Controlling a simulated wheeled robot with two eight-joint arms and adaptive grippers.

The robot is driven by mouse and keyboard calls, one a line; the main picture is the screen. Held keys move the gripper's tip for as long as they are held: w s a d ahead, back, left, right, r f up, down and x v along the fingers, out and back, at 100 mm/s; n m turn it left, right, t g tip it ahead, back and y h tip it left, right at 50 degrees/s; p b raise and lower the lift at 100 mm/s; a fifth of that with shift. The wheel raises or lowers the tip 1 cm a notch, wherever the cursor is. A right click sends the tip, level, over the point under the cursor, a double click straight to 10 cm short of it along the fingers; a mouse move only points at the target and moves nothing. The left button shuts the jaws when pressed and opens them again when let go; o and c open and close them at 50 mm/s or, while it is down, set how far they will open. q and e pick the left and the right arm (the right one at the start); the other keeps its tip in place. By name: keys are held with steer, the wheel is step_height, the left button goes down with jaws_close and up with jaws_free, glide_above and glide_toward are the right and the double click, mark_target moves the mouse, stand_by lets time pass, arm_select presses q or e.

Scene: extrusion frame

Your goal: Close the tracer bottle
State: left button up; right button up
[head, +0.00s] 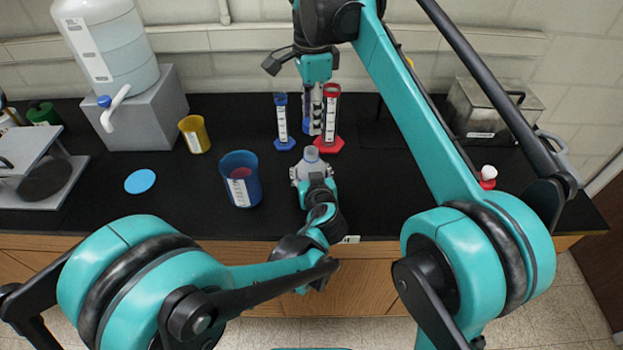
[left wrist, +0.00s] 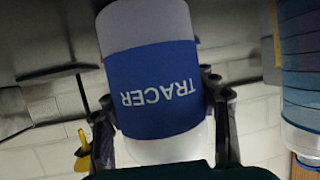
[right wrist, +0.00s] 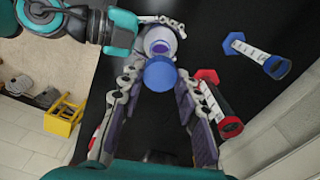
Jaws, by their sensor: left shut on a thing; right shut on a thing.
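The tracer bottle (left wrist: 152,92) is white with a blue label reading TRACER, upside down in the left wrist view. My left gripper (head: 312,172) is shut on it above the bench's front part; the bottle's pale top (head: 311,154) shows in the head view. My right gripper (right wrist: 160,85) is shut on a round blue cap (right wrist: 160,75). In the right wrist view the bottle's open mouth (right wrist: 159,46) shows beyond the cap, and the two look apart. In the head view my right gripper (head: 315,115) points down behind the bottle; the cap cannot be made out there.
A blue-based cylinder (head: 282,120) and a red-based cylinder (head: 331,115) stand close to my right gripper. A blue cup (head: 239,180) and a yellow cup (head: 194,134) stand left. A carboy (head: 108,45), a metal box (head: 492,110) and a red-capped bottle (head: 488,176) stand farther out.

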glide_above(312, 151)
steer(key=shift+w+f, duration=0.1)
steer(key=shift+f, duration=2.4)
steer(key=shift+f, duration=0.9)
steer(key=shift+f, duration=0.55)
